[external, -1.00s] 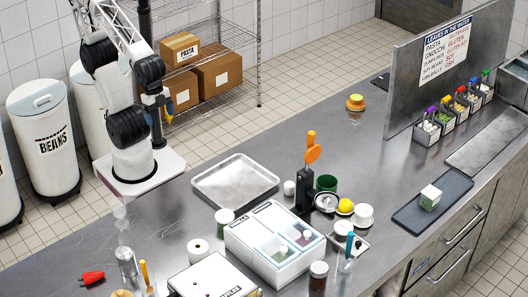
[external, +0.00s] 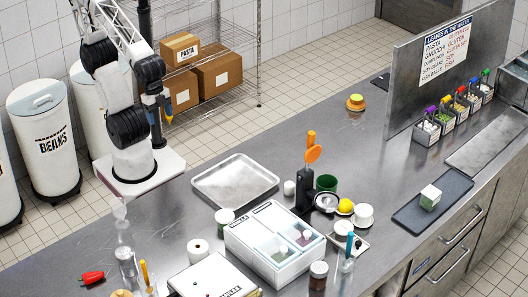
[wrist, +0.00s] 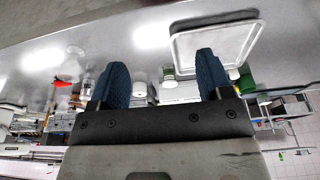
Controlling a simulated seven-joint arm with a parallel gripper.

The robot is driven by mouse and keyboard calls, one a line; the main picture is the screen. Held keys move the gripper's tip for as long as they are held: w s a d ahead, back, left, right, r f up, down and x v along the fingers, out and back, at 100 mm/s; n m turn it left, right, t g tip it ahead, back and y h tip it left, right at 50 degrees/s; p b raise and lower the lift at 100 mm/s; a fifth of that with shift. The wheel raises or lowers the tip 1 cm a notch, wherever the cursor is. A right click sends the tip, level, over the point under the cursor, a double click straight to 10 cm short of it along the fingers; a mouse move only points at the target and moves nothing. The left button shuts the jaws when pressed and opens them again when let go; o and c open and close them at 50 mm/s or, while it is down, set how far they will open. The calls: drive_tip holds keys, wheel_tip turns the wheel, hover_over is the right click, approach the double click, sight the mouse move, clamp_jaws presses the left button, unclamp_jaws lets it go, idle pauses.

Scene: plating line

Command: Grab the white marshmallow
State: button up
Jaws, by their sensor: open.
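A small white cylinder (external: 289,187), which may be the marshmallow, stands on the steel counter between the metal tray and the dark green cup. What looks like the same piece shows in the wrist view (wrist: 233,73), just past my right-hand finger. A larger white roll (external: 197,248) with a dark centre stands nearer the front. My gripper (wrist: 162,65) is open, with two blue fingers wide apart and nothing between them. In the external view my gripper hangs high at the upper left, beside the shelf, far from the white pieces.
An empty metal tray (external: 236,182) lies on the counter. A black stand (external: 304,195) with an orange top, a dark green cup (external: 326,184), a lemon (external: 346,205) and a white container box (external: 274,243) crowd the middle. The counter behind the tray is clear.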

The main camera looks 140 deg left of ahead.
drive_tip(key=w+f+n+h, duration=0.3)
drive_tip(key=w+n+h, duration=0.2)
drive_tip(key=w+n, duration=0.55)
drive_tip(key=n+t, duration=1)
drive_tip(key=n, duration=1.2)
approach(289, 188)
drive_tip(key=shift+s+a+f, duration=0.35)
drive_tip(key=shift+s+a, duration=0.05)
drive_tip(key=shift+a, duration=0.1)
drive_tip(key=shift+w, duration=0.1)
drive_tip(key=shift+x, duration=1.25)
drive_tip(key=shift+w+d, duration=0.1)
drive_tip(key=shift+d, duration=0.05)
drive_tip(key=shift+x, duration=2.45)
